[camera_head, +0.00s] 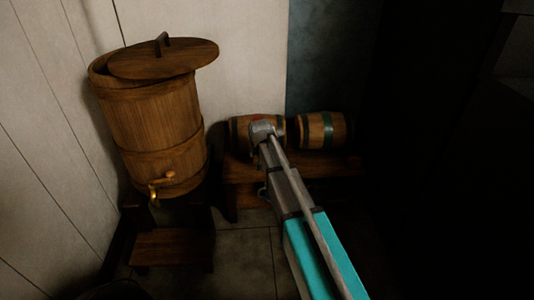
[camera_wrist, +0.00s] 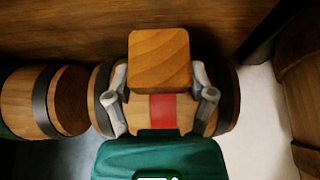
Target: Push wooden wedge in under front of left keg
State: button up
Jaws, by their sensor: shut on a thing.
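My gripper (camera_wrist: 160,85) is shut on the wooden wedge (camera_wrist: 160,58), a light brown block between its two fingers in the wrist view. The left keg (camera_wrist: 222,105), with a red band, lies on its side behind the wedge and fingers. In the head view the left keg (camera_head: 240,127) is partly hidden by my gripper (camera_head: 263,130), and the wedge cannot be made out. The wedge overlaps the keg in the wrist view; whether they touch, I cannot tell.
The right keg (camera_head: 325,129), with a green band, lies beside the left one; both rest on a low wooden bench (camera_head: 240,172). A tall lidded barrel (camera_head: 155,125) with a tap stands left of the bench, above a small stool (camera_head: 172,246). The right side is dark.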

jog(key=shift+f, duration=0.15)
dwell(0.3)
jog(key=shift+f+b, duration=3.15)
jog(key=shift+b, duration=0.15)
jog(key=shift+w, duration=0.35)
jog(key=shift+w, duration=0.7)
jog(key=shift+w+f, duration=0.1)
jog(key=shift+w, duration=0.6)
jog(key=shift+w, duration=0.35)
jog(key=shift+w, duration=0.7)
jog(key=shift+w, duration=0.7)
